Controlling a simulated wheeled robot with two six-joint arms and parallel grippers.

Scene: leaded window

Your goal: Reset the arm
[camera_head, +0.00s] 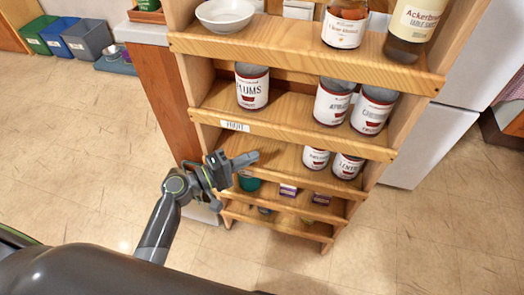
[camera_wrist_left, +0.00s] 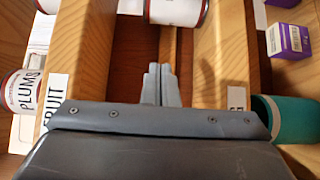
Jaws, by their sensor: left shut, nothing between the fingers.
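My left gripper (camera_head: 248,160) reaches in from the lower left, in front of the wooden shelf unit (camera_head: 300,140), just below the edge labelled FRUIT (camera_head: 235,126). In the left wrist view its fingers (camera_wrist_left: 161,78) are together with nothing between them. They point into the opening between two shelf boards. I cannot tell whether the fingers touch the wood. My right gripper is not in view.
A PLUMS can (camera_head: 252,87) stands on the shelf above my gripper; two cans (camera_head: 345,105) stand to its right. Lower are more cans (camera_head: 330,162), a teal cup (camera_head: 248,184) and purple boxes (camera_head: 289,190). Bottles (camera_head: 345,25) stand on top. Floor at left (camera_head: 80,140) is clear.

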